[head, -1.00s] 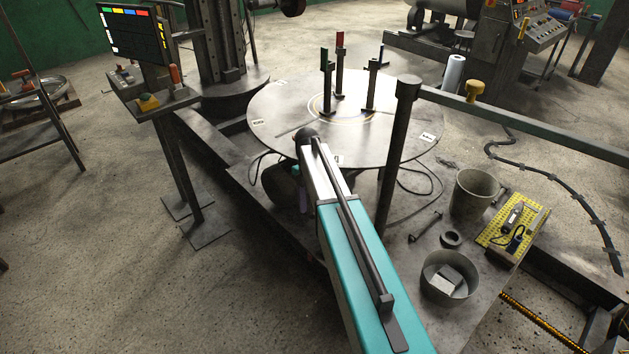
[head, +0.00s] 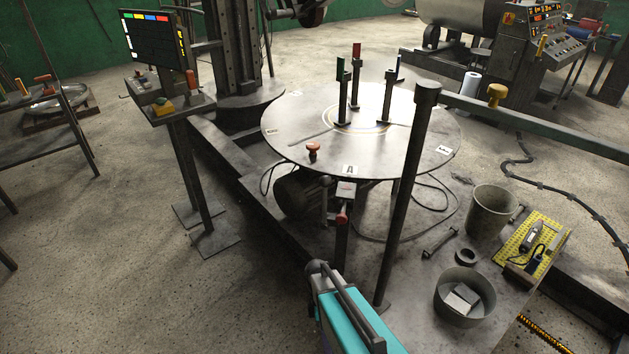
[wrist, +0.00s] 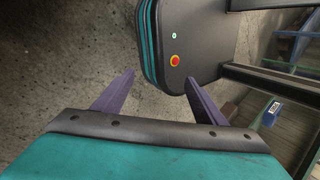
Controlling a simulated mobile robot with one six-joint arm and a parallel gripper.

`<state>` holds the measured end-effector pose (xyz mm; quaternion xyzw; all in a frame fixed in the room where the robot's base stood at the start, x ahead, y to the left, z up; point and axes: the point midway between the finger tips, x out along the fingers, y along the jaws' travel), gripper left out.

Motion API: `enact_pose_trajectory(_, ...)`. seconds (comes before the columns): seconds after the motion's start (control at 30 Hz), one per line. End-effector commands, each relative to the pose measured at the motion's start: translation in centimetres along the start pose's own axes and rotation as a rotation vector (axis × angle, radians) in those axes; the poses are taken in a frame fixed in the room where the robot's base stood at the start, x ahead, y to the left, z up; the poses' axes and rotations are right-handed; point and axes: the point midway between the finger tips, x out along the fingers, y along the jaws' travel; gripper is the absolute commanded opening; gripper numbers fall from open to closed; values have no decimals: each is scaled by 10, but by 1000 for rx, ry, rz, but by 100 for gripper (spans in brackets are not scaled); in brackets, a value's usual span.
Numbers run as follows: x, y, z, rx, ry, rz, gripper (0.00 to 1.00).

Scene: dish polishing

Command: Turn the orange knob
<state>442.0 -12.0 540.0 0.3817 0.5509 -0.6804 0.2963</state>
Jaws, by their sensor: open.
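A small orange-red knob (head: 313,149) stands on the near left rim of the round turntable (head: 285,155). An upright orange handle (head: 191,79) stands on the control stand's shelf (head: 196,104) at left, beside a yellow box with an orange top (head: 163,107). I cannot tell which of these is the task's orange knob. My gripper (wrist: 163,97) shows only in the wrist view. Its two purple fingers are wide apart with nothing between them. None of these knobs shows in the wrist view. In the head view my arm is low at the bottom centre, well apart from them.
A dark post (head: 405,190) with a green rail (head: 540,122) stands right of the turntable. A bucket (head: 490,212) and a round pan (head: 464,300) are at lower right. The floor at lower left is clear.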

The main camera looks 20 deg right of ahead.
Motion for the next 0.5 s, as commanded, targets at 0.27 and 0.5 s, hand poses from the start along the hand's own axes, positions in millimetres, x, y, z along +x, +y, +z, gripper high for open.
enact_pose_trajectory(0.27,77,-50,4,354,-21,-22,65)
enact_pose_trajectory(0.5,111,-77,8,672,-23,-6,65)
